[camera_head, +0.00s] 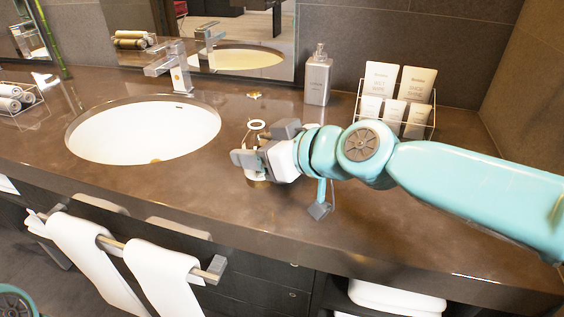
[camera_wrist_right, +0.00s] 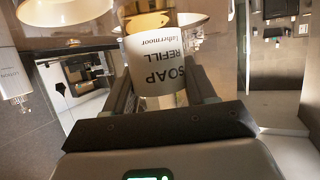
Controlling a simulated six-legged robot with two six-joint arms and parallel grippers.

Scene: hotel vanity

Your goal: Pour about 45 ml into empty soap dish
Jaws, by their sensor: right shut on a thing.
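A clear bottle with amber contents and a white "SOAP REFILL" label (camera_wrist_right: 165,65) stands between the fingers of my right gripper (camera_wrist_right: 165,100), which is shut on it; the label reads upside down in the wrist view. In the head view my right gripper (camera_head: 262,157) is over the counter, right of the sink, and hides most of the bottle. The bottle's pale round open top (camera_head: 257,125) shows above the fingers. A small pale item (camera_head: 254,95) lies behind it; I cannot tell whether it is the soap dish. My left gripper is not in view.
The sink (camera_head: 143,132) and faucet (camera_head: 172,67) are to the left. A grey pump bottle (camera_head: 317,80) and a wire rack of white tubes (camera_head: 395,95) stand at the back right. Towels (camera_head: 95,262) hang in front. The counter's front right is clear.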

